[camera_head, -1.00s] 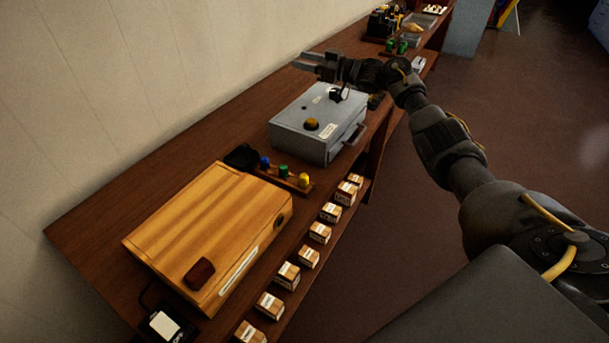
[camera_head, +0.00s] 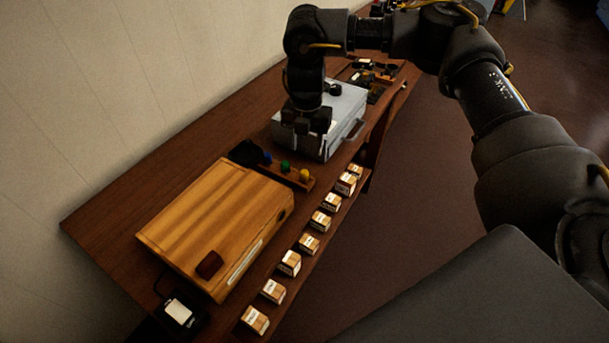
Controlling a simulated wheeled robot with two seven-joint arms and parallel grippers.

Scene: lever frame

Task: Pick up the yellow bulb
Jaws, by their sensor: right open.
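The yellow bulb (camera_head: 304,174) stands at the right end of a small wooden holder (camera_head: 296,181), beside a green bulb (camera_head: 285,167) and a blue bulb (camera_head: 267,158). My right gripper (camera_head: 306,145) points down over the near side of the grey metal box (camera_head: 346,104). It is behind and above the yellow bulb in the picture, apart from it, open and empty. It hides part of the grey box's top. My left gripper is out of view.
A large wooden box (camera_head: 215,215) stands left of the bulbs. Several small labelled blocks (camera_head: 309,244) line the table's right edge. A dark device with a white label (camera_head: 178,312) is at the near end. The table (camera_head: 130,205) has clear room along the wall.

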